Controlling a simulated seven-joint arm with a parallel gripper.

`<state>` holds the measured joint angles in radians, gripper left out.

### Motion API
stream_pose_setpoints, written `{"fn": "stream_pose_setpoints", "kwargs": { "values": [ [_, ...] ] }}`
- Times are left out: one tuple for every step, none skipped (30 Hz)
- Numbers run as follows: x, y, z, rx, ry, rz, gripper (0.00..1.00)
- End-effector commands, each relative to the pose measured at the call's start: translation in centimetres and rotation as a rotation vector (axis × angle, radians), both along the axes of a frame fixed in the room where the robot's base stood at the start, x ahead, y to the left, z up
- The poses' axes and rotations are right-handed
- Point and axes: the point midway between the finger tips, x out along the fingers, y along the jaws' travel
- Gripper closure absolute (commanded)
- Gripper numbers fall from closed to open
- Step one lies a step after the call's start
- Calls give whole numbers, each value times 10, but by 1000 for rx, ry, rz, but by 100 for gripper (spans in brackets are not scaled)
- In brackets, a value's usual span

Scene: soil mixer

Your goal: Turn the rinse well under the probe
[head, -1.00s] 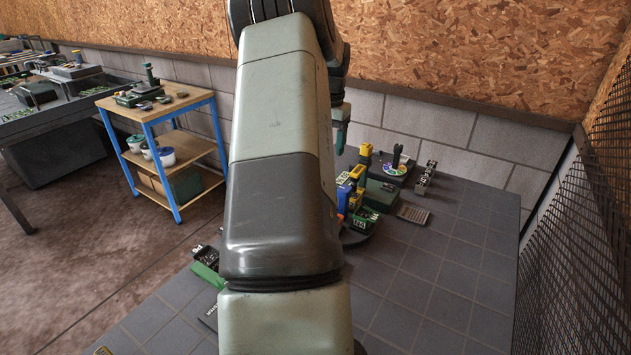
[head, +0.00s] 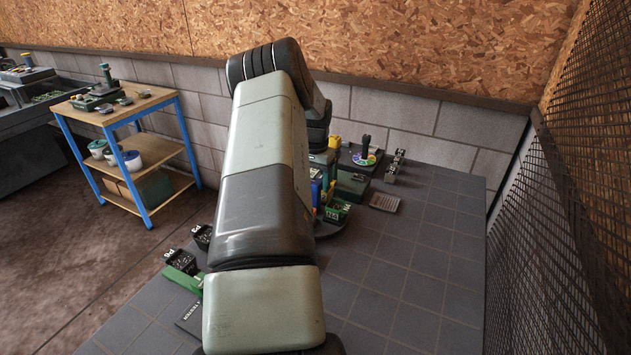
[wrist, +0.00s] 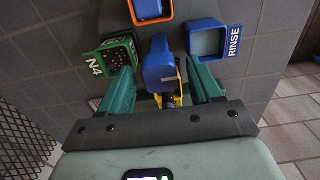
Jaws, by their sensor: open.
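In the wrist view, the rinse well (wrist: 207,42) is a blue square cup labelled RINSE, at the upper right of my gripper. My gripper (wrist: 159,70) is open, with its two green fingers on either side of a blue block (wrist: 158,62) with yellow parts below it. I cannot tell whether the fingers touch the block. A green cup marked N4 (wrist: 118,57) is left of the block, and an orange-rimmed cup (wrist: 151,10) is beyond it. I cannot make out the probe for certain. In the head view my arm hides my gripper and most of this group.
In the head view, a dark round base (head: 331,229) carries a green cup (head: 337,210) right of my arm. A disc with coloured sectors (head: 365,158) and a grey flat pad (head: 384,202) lie beyond. Dark labelled cups and a green holder (head: 183,280) stand left. The right side of the tiled table is clear.

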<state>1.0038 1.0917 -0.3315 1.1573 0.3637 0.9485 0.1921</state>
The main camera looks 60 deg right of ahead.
Motion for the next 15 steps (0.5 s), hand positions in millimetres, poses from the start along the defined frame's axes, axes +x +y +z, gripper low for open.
{"fn": "stream_pose_setpoints", "kwargs": {
  "values": [
    [0,0,-2,0,0,0,36],
    [0,0,-3,0,0,0,36],
    [0,0,-3,-1,0,0,36],
    [0,0,-3,-1,0,0,36],
    [0,0,-3,-1,0,0,36],
    [0,0,-3,-1,0,1,36],
    [0,0,-3,-1,0,1,36],
    [0,0,-3,-1,0,1,36],
    [0,0,-3,-1,0,1,38],
    [0,0,-3,-1,0,1,42],
    [0,0,-2,-1,0,1,47],
    [0,0,-2,-1,0,1,53],
    [0,0,-2,-1,0,1,58],
    [0,0,-2,-1,0,1,62],
    [0,0,-2,-1,0,1,68]
  ]
}}
